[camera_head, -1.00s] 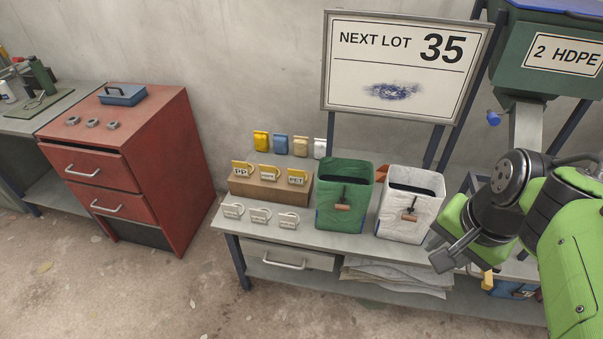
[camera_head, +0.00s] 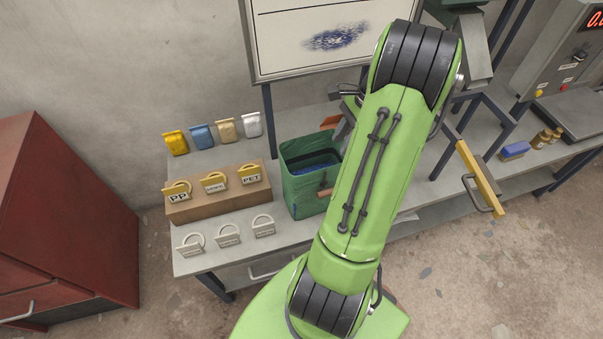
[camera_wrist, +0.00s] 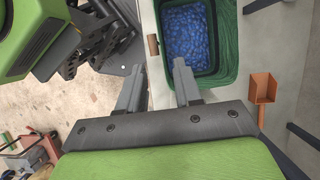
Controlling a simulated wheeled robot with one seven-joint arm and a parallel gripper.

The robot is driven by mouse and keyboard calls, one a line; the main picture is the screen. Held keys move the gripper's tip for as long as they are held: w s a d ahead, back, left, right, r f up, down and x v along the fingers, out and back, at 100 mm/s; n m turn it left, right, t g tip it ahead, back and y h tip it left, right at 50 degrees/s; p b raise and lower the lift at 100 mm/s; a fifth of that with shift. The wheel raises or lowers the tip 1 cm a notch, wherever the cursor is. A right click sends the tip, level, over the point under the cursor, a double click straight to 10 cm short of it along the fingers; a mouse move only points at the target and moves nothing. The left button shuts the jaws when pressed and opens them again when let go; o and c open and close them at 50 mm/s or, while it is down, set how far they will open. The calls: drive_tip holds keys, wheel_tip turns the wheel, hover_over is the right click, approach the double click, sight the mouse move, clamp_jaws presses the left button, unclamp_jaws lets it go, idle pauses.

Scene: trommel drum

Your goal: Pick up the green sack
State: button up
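The green sack (camera_head: 300,166) stands upright on the grey bench, open at the top, with blue pellets inside. A brown wooden handle (camera_head: 325,192) is on its front side. In the wrist view the sack (camera_wrist: 232,78) is at the top, and its handle (camera_wrist: 153,45) lies beyond the gap between my fingers. My gripper (camera_wrist: 158,80) is open and empty, with the right finger overlapping the sack's near edge in the picture. I cannot tell whether it touches. In the head view my arm hides most of the gripper and the sack's right side.
A cardboard block with yellow tags (camera_head: 220,203) and white tags (camera_head: 228,236) are left of the sack. Small coloured bags (camera_head: 200,137) stand behind. An orange scoop (camera_wrist: 263,88) lies near the sack. The sign board (camera_head: 310,35) rises behind. My arm covers the white sack's place.

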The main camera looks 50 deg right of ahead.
drive_tip(key=b, duration=0.2)
approach(314, 178)
drive_tip(key=s, duration=0.1)
drive_tip(key=b+x, duration=0.1)
drive_tip(key=x, duration=0.3)
drive_tip(key=a+b+x, duration=0.1)
drive_tip(key=x, duration=0.1)
drive_tip(key=shift+s+f+b, duration=0.15)
drive_tip(key=shift+s+b, duration=0.1)
drive_tip(key=shift+b, duration=0.1)
drive_tip(key=shift+f, duration=0.15)
clamp_jaws()
